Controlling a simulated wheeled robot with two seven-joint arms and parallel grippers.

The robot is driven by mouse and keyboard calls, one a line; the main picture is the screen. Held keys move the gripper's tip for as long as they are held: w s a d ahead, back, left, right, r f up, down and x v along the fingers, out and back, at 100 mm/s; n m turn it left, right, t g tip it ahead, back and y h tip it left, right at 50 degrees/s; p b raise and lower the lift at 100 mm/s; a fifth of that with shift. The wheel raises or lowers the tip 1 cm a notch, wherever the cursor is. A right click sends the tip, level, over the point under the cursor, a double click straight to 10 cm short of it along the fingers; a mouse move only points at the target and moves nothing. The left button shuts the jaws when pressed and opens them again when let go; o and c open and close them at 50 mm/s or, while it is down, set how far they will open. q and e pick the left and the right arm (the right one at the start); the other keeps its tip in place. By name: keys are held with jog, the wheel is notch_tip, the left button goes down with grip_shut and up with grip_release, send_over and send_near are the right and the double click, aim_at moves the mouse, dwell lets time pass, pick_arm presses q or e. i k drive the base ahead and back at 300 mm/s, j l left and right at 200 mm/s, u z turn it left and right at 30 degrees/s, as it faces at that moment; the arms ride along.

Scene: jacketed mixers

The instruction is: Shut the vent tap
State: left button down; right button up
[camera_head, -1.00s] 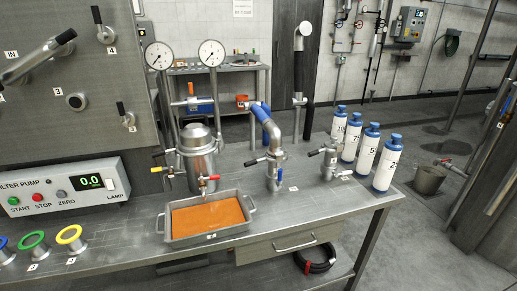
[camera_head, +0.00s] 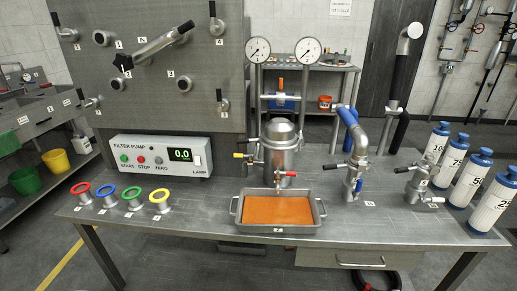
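No tap in view carries a readable "vent" label, so I cannot tell which one is the vent tap. A steel vessel (camera_head: 280,150) stands mid-bench, with a yellow-handled tap (camera_head: 241,156) at its left side and a red-handled tap (camera_head: 287,173) at its lower front. The upright grey panel (camera_head: 160,90) bears several numbered black-handled valves and a long lever (camera_head: 155,45). Neither gripper is in view.
An orange-filled tray (camera_head: 278,228) sits in front of the vessel. Four coloured rings (camera_head: 133,198) and a filter pump box (camera_head: 160,155) reading 0.0 are at left. White blue-capped bottles (camera_head: 492,205) stand at the right end. Two gauges (camera_head: 308,50) rise behind.

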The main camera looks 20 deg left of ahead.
aim_at(236, 155)
jog(key=i+u, duration=0.25)
jog(key=u, duration=0.25)
jog(key=i+l+u, duration=0.1)
jog(key=i+u, duration=0.2)
jog(key=u, duration=0.2)
jog(key=i+l+u, duration=0.2)
jog(key=u, duration=0.3)
